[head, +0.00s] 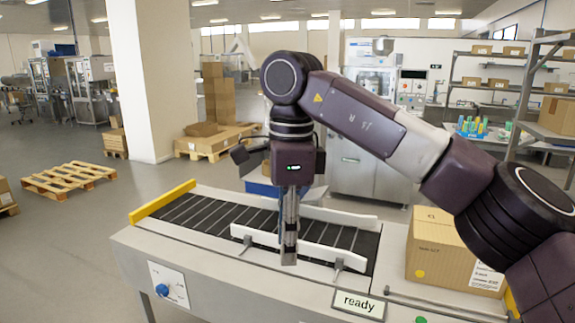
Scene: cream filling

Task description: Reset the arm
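My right arm comes in from the right and bends down over the conveyor. My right gripper (289,258) points straight down, with its narrow grey fingers over the conveyor (203,216) and in front of its white guide rails (318,256). The fingers line up closely in this view, so I cannot tell whether they are open or shut. Nothing shows between or below them. My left gripper is not in view.
A cardboard box (438,247) stands on the right end of the conveyor bench, close to my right forearm. Pallets (68,180) and a pillar (140,85) stand behind.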

